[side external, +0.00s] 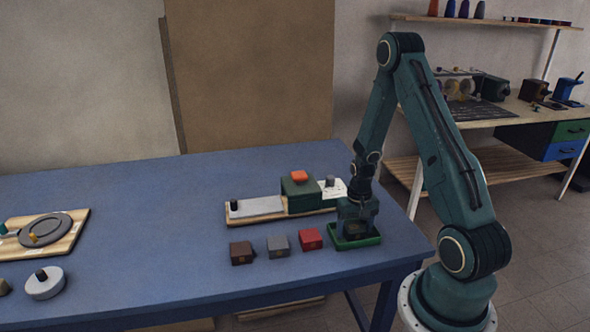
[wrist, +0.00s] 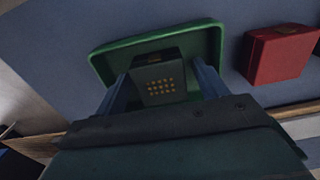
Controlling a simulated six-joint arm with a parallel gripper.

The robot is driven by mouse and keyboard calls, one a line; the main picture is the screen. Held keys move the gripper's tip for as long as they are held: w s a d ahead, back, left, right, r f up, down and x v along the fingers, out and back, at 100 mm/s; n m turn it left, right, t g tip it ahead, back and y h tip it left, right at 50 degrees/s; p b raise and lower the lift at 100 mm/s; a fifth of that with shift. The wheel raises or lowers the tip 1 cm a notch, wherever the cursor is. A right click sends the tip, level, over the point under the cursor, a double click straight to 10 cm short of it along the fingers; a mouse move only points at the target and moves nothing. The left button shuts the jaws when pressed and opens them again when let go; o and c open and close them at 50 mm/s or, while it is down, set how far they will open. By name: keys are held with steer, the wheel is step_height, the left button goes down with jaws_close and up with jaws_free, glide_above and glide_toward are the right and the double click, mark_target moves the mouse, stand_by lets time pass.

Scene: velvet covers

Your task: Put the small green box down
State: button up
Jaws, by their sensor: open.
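A small dark box (wrist: 158,82) with a grid of yellowish dots on one face sits in a green tray (wrist: 150,41) in the wrist view. It looks dark grey-green. My gripper (wrist: 163,88) is open, with one blue-grey finger on each side of the box; a narrow gap shows at the fingers, though contact is hard to judge. In the side view my gripper (side external: 357,222) points down into the green tray (side external: 350,244) near the table's right edge. There the box is mostly hidden by the gripper.
Left of the tray stand a red box (side external: 310,239), a grey box (side external: 278,246) and a brown box (side external: 242,252). Behind is a wooden board (side external: 229,220) with a larger green box (side external: 300,194). The table (side external: 150,220) is clear at centre left.

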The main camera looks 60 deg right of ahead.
mark_target(354, 228)
step_height(354, 228, up, 12)
stand_by(0.9)
steer(key=shift+r, duration=0.1)
stand_by(0.4)
steer(key=a+r+n+t+h, duration=0.1)
steer(key=a+r+n+t, duration=0.25)
steer(key=a+r, duration=1.1)
steer(key=s+a+r+n+t+y, duration=0.1)
steer(key=s+a+r+n+t, duration=0.1)
steer(key=s+a+r+n, duration=0.3)
steer(key=s+a+r, duration=0.2)
steer(key=s+a, duration=0.2)
steer(key=shift+a+r+n, duration=0.3)
steer(key=shift+a+n, duration=0.05)
steer(key=shift+a, duration=0.05)
